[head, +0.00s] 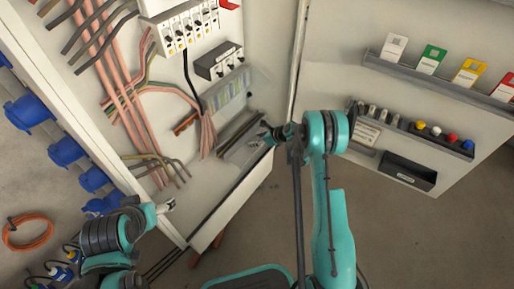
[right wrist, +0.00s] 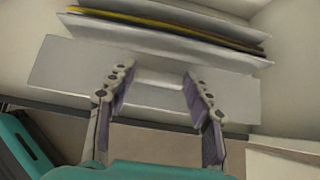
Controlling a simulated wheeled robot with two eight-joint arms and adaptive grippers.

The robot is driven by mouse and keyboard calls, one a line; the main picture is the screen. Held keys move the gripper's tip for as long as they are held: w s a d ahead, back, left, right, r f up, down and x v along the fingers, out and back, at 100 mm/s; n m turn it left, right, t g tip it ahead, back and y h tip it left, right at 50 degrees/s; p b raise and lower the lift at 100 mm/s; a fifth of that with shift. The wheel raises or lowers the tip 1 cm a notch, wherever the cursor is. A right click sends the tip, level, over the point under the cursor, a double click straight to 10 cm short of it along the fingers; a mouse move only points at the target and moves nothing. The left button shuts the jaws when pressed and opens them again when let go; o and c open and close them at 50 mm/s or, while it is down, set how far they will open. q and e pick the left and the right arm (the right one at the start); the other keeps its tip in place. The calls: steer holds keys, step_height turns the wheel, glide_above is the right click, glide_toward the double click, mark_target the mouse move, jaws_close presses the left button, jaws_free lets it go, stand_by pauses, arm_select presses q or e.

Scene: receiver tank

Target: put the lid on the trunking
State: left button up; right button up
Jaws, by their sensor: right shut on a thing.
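The lid is a flat grey strip (right wrist: 60,76), seen wide across the right wrist view. My right gripper (right wrist: 158,84) is shut on the lid near its middle. The trunking is a long grey channel (right wrist: 110,32) with a yellow wire along it, just beyond the lid; the lid looks roughly parallel to it, and I cannot tell whether they touch. In the head view my right gripper (head: 265,137) is at the lower right of the cabinet, beside the trunking (head: 238,131). My left gripper (head: 168,206) is at the cabinet's lower left edge, small, its jaws unclear.
The cabinet back holds breakers (head: 190,28), pink and dark cables (head: 115,80) and a black switch block (head: 218,60). The open door at right carries a card shelf (head: 430,77), a rail with coloured knobs (head: 440,138) and a black bin (head: 408,172). Blue sockets (head: 65,150) line the left side.

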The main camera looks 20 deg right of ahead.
step_height(320, 180, down, 4)
steer(key=shift+f+b, duration=0.2)
steer(key=shift+b, duration=0.7)
steer(key=shift+r, duration=0.1)
steer(key=shift+r, duration=0.1)
steer(key=shift+f, duration=0.25)
steer(key=o, duration=1.2)
